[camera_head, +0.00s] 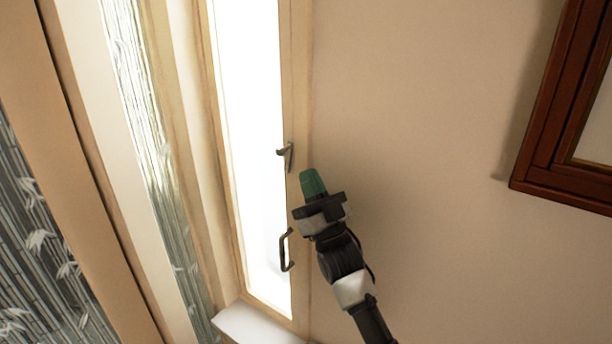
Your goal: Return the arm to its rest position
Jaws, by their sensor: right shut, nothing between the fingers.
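My right gripper (312,184) is in the head view near the middle, with green fingertips that are shut and hold nothing. It points up and slightly left, in front of the beige wall just right of the window frame. My right arm reaches up to it from the bottom edge. My left gripper is not in the picture.
A bright window (250,120) with a wooden frame stands left of my gripper. A small metal latch (288,156) and a curved handle (285,250) sit on its frame close to the gripper. A dark red picture frame (540,150) hangs at the right. The wall between is clear.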

